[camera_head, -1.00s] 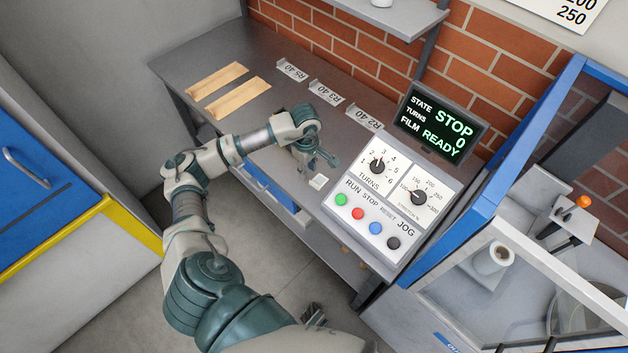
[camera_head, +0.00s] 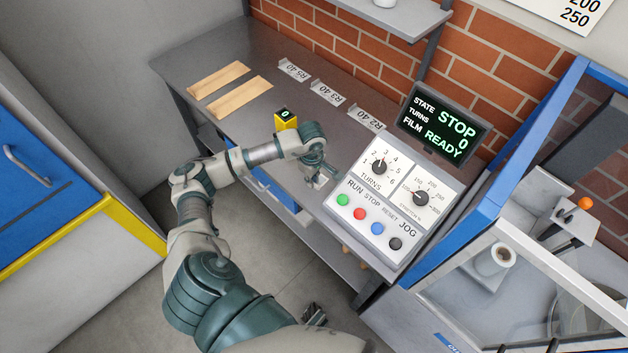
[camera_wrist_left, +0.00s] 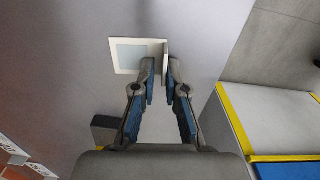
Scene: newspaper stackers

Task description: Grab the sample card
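The sample card (camera_wrist_left: 138,54) is a small white piece with a pale grey-green square and a raised edge at its right, in the left wrist view. It lies on the grey bench, and in the head view it is a small white patch (camera_head: 320,183) partly hidden by my gripper. My left gripper (camera_wrist_left: 161,70) is open, with its two fingertips apart at the card's raised edge. In the head view my left gripper (camera_head: 317,174) is low over the bench's front edge. A small dark part low in the head view may be my right gripper (camera_head: 314,313); its fingers are unclear.
The control panel (camera_head: 383,200) stands just right of my left gripper. Two wooden strips (camera_head: 218,79) lie at the bench's left. Label plates (camera_head: 328,93) line the back.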

